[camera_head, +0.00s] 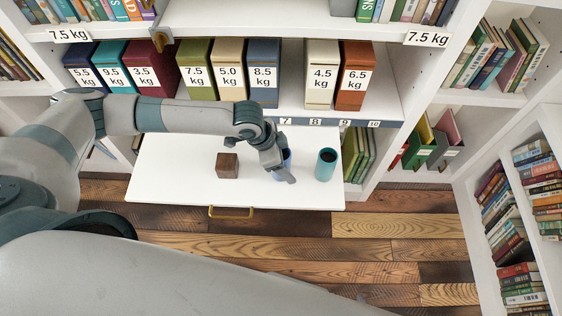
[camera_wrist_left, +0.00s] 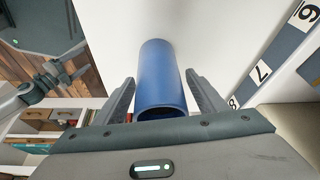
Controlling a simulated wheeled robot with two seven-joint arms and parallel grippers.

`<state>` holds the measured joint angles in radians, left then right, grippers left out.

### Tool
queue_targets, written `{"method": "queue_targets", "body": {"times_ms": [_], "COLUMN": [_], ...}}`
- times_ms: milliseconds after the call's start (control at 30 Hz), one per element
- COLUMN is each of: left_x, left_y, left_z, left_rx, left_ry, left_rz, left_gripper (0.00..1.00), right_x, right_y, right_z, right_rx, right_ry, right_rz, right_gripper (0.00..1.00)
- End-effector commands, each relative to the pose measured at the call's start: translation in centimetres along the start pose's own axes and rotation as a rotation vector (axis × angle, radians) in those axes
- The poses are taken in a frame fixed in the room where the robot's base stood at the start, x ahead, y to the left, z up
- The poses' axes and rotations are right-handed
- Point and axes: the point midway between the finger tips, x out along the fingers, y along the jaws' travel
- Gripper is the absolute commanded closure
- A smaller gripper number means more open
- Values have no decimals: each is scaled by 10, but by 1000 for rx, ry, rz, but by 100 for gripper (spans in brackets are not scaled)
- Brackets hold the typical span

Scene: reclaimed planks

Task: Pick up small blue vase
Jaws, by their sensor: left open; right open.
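The small blue vase (camera_head: 287,158) stands on the white pulled-out board (camera_head: 180,180), mostly hidden behind my left gripper (camera_head: 280,169) in the head view. In the left wrist view, the blue vase (camera_wrist_left: 160,72) is a plain blue cylinder with its open end toward the camera. It lies between the two spread fingers of my left gripper (camera_wrist_left: 163,100), with a visible gap on each side. My left gripper is open and holds nothing.
A teal cup (camera_head: 326,163) stands just right of the blue vase. A brown wooden cube (camera_head: 227,165) sits to the left. Weight-labelled binders (camera_head: 230,75) line the shelf behind. The board's left part is clear.

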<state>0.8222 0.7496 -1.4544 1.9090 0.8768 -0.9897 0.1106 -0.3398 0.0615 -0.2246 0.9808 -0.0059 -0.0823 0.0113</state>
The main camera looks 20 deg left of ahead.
Motion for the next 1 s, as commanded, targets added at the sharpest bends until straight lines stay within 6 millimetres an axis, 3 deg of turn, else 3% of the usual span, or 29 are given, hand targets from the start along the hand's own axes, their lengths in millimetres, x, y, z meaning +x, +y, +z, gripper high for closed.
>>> {"method": "queue_targets", "body": {"times_ms": [467,667,1000], "left_x": [2,1,0], "left_y": [0,0,0], "left_z": [0,0,-1], "left_rx": [0,0,0], "left_ry": [0,0,1], "left_rz": [0,0,0], "left_gripper": [35,80,83], "right_x": [2,2,2], "right_y": [2,2,2], "right_z": [-8,-9,-8], "right_rx": [-2,-2,-3], "right_ry": [9,12,11], "right_rz": [2,2,1], "right_gripper": [35,35,35]}}
